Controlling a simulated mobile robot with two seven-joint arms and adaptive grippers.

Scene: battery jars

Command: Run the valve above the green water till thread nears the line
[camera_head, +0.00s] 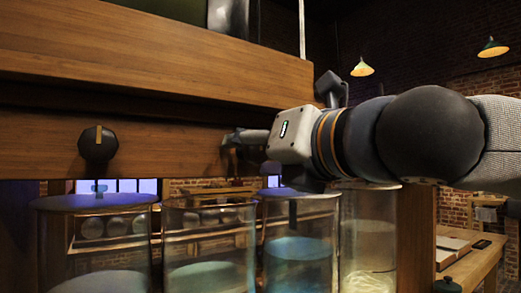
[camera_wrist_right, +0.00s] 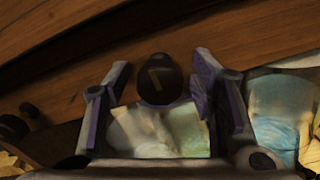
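My right gripper (camera_head: 232,150) reaches in from the right to the wooden beam's front face, above the second jar from the left. In the right wrist view the gripper (camera_wrist_right: 158,92) is open, with a finger on each side of a dark round valve knob (camera_wrist_right: 160,80) bearing a yellowish mark. Gaps show between the knob and both fingers. The jar with pale green water (camera_head: 210,272) stands below; pale greenish water also shows between the fingers in the wrist view (camera_wrist_right: 155,135). I cannot make out a thread of water or a fill line. My left gripper is out of view.
Another black knob (camera_head: 97,145) with an orange mark sits on the beam (camera_head: 60,130) at left. Other glass jars stand close by: a pale one (camera_head: 95,255), a blue one (camera_head: 300,250) and a yellowish one (camera_head: 368,255). A wooden table (camera_head: 475,262) is at right.

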